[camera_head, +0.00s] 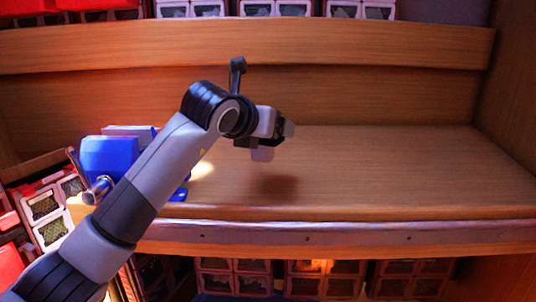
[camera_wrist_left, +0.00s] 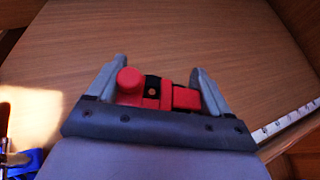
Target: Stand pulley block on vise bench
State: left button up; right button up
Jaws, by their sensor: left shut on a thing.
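My left gripper (camera_head: 277,143) is over the wooden vise bench (camera_head: 400,165), above a dark shadow on the bench top. In the left wrist view my left gripper (camera_wrist_left: 163,72) is shut on a red and black piece, which looks like the pulley block (camera_wrist_left: 156,94). The block sits between the two grey fingers, with a round red end at the left. In the head view the block is hidden by the gripper and arm. My right gripper is not in view.
A blue vise (camera_head: 110,158) with a metal bar stands at the bench's left end, partly behind my left arm. The bench's middle and right are clear. A back board (camera_head: 300,95) rises behind, and a metal strip (camera_head: 350,228) runs along the front edge. Bins fill shelves below.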

aim_at(260, 153)
pick_arm(q)
jog(key=shift+f, duration=3.05)
jog(key=o, duration=1.2)
jog(key=shift+r, duration=0.1)
jog(key=shift+r, duration=0.2)
jog(key=shift+s+a, duration=0.1)
jog(key=shift+s, duration=0.15)
jog(key=b+v, duration=0.1)
jog(key=v, duration=1)
jog(key=shift+s+b, duration=0.25)
jog(key=shift+b, duration=0.05)
